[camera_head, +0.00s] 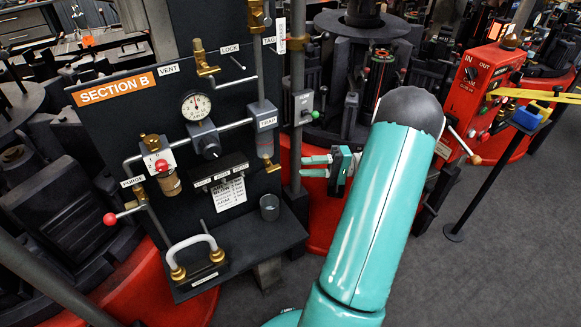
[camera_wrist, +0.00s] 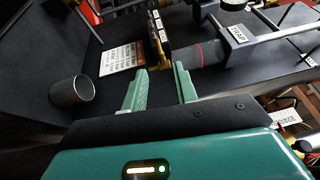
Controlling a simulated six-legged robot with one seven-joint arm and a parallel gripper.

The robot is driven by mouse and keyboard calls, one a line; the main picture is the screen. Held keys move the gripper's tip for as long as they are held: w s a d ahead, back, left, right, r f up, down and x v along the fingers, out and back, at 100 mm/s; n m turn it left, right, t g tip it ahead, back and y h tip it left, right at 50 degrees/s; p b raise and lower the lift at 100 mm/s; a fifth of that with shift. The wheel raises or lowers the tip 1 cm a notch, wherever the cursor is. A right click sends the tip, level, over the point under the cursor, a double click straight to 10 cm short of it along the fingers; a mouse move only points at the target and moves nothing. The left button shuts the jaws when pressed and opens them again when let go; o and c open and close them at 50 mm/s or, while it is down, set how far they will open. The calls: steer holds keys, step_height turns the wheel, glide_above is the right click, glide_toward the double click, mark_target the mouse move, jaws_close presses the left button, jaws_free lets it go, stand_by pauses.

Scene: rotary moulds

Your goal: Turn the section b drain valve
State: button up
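The Section B panel (camera_head: 222,60) carries a grey trap cylinder (camera_head: 264,140) with a TRAP label. A small brass valve (camera_head: 270,166) sits at the cylinder's lower end; I take it as the drain valve, though no drain label is readable. In the wrist view, the trap cylinder (camera_wrist: 200,54) has a red ring, and brass (camera_wrist: 162,64) shows at its end, just beyond the fingertips. My gripper (camera_head: 305,166) is to the right of the valve, fingers pointing left at it. In the wrist view, my gripper (camera_wrist: 160,71) is open, with a clear gap and nothing held.
A metal cup (camera_head: 269,207) stands on the shelf below the valve. A black switch block (camera_head: 221,170) and a white instruction card (camera_head: 229,194) are left of it. A vertical post (camera_head: 297,100) stands right of the trap, close to my gripper.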

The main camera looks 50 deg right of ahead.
steer(key=v, duration=0.5)
steer(key=shift+d, duration=0.1)
stand_by(0.4)
steer(key=w+a+r+n+g+h, duration=0.1)
steer(key=w+a+r+g, duration=0.15)
steer(key=a, duration=0.45)
steer(key=w+a+r+n+g+h, duration=0.1)
steer(key=w+a+r+g+h, duration=0.2)
steer(key=a, duration=0.4)
steer(key=w+a+r+n+g, duration=0.1)
steer(key=a+r+g, duration=0.1)
steer(key=a+g, duration=0.35)
steer(key=s+a+r+n+t+h, duration=0.1)
steer(key=s+a+r+h, duration=0.1)
steer(key=a, duration=0.4)
steer(key=s+a+r+n+t+h, duration=0.2)
steer(key=s+a+r+h, duration=0.1)
steer(key=a+h, duration=0.2)
steer(key=s+a+r+n+t+h, duration=0.1)
steer(key=s+a+r+n+h, duration=0.1)
steer(key=a, duration=0.6)
steer(key=shift+s+a+r+t+h, duration=0.3)
steer(key=shift+s+r+h, duration=0.15)
steer(key=shift+s+h, duration=0.4)
